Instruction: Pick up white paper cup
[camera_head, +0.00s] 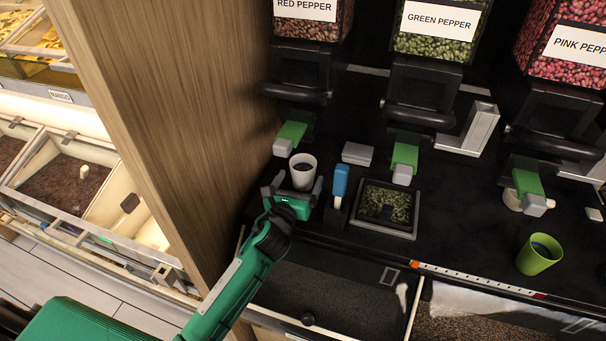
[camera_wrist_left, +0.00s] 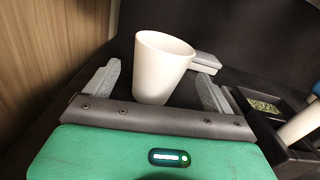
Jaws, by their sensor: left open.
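The white paper cup (camera_head: 303,172) stands upright on the black counter below the red pepper dispenser, with something dark inside it. My left gripper (camera_head: 293,190) is open, with a finger on either side of the cup in the head view. In the left wrist view the cup (camera_wrist_left: 160,68) shows between the two grey fingers of my left gripper (camera_wrist_left: 159,82), with gaps visible at both sides. I cannot tell whether the palm touches the cup. My right gripper is not in view.
A blue-handled tool (camera_head: 340,181) stands just right of the gripper, beside a square tray of green bits (camera_head: 386,208). A green cup (camera_head: 539,254) is at the right. A wooden panel (camera_head: 165,90) rises close on the left. Dispensers (camera_head: 435,40) hang behind.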

